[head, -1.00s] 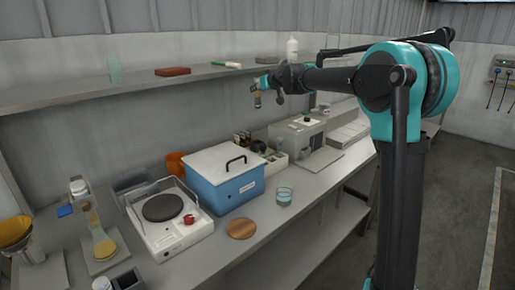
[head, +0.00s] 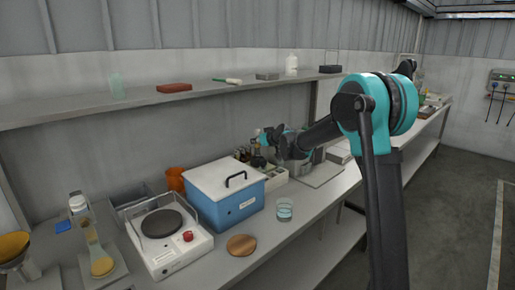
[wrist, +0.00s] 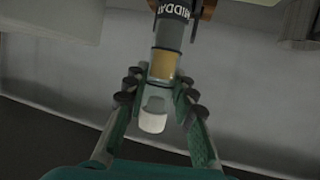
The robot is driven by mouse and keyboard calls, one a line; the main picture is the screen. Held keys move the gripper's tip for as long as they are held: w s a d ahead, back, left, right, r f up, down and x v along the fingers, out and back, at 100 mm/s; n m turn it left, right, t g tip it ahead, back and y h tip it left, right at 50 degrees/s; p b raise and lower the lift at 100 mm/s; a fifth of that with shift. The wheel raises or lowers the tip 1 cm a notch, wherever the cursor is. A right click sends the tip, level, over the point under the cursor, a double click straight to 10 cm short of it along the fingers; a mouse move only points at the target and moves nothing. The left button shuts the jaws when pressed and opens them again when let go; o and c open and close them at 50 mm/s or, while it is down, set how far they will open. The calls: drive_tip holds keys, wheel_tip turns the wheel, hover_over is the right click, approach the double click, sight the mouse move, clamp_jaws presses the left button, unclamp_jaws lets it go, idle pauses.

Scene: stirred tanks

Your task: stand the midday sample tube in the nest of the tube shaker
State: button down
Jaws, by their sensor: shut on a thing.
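The midday sample tube (wrist: 167,55) is in my gripper (wrist: 156,100), which is shut on it near its white end (wrist: 153,122). It is clear, with amber contents and a dark band whose white lettering partly reads "MIDDA". Its far end runs out of the top of the wrist view. In the head view my gripper (head: 262,139) is low over the back of the bench, behind the blue box; the tube is small and hard to separate from the bottles there. I cannot make out the tube shaker's nest; my arm covers part of the grey equipment (head: 310,157) there.
A blue box with a white lid (head: 225,188) stands left of my gripper. A hot plate (head: 165,240), a wooden disc (head: 241,245) and a glass beaker (head: 285,209) are nearer the front. A shelf (head: 130,105) runs above. An orange-brown thing (wrist: 208,9) is close beside the tube.

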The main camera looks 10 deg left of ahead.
sight(258, 146)
drive_tip(key=shift+f, duration=1.55)
drive_tip(key=shift+f, duration=0.15)
drive_tip(key=c, duration=1.3)
unclamp_jaws()
drive_tip(key=shift+o, duration=0.2)
drive_tip(key=shift+s+d+r, duration=0.1)
drive_tip(key=shift+s+r, duration=0.05)
drive_tip(key=shift+r, duration=0.1)
drive_tip(key=v, duration=1.1)
drive_tip(key=shift+s, duration=0.25)
drive_tip(key=shift+d+r, duration=0.1)
